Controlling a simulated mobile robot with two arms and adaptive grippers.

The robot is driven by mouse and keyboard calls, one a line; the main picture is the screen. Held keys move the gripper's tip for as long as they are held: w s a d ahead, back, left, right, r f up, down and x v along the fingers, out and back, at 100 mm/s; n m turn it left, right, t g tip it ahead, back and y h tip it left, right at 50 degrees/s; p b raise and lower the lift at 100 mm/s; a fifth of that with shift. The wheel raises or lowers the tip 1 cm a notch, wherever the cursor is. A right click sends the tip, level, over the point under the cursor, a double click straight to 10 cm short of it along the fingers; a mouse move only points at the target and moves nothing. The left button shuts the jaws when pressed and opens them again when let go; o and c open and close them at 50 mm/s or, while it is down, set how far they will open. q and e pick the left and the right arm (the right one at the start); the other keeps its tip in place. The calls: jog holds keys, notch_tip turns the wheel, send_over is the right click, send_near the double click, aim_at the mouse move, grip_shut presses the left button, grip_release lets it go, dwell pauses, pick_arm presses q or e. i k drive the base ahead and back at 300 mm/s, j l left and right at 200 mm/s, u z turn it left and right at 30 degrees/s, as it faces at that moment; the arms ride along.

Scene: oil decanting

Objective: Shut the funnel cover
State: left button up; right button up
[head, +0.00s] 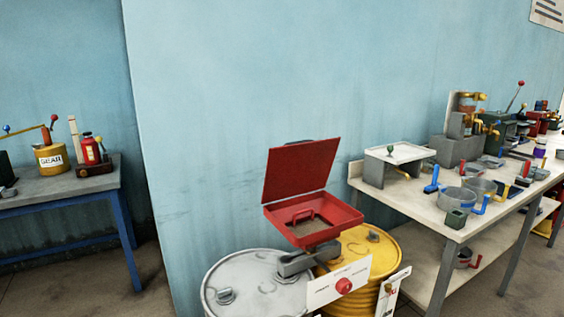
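The red square funnel (340,226) stands above the two drums, near the middle of the head view. Its red cover (300,169) is open, standing up and leaning back from the funnel's rear edge. A small red handle and a brownish inner surface show inside the funnel. A grey part shows behind the cover's top edge; I cannot tell what it is. A dark grey fitting (296,264) sits below the funnel. Neither of my grippers is in view.
A white drum (238,273) and a yellow drum (384,254) stand below the funnel, with a sign board (325,288) in front. A cluttered workbench (400,205) is at the right; another table (60,186) is at the left. A blue wall is behind.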

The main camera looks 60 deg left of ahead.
aim_at(297, 168)
jog(key=k+j, duration=0.1)
jog(key=j, duration=0.5)
jog(key=k+j, duration=0.1)
jog(key=j, duration=0.45)
jog(key=k+j, duration=0.1)
jog(key=j, duration=0.5)
jog(key=k+j, duration=0.1)
jog(key=j, duration=0.5)
jog(key=k+j, duration=0.1)
jog(key=j, duration=0.45)
jog(key=k+j, duration=0.1)
jog(key=j, duration=0.5)
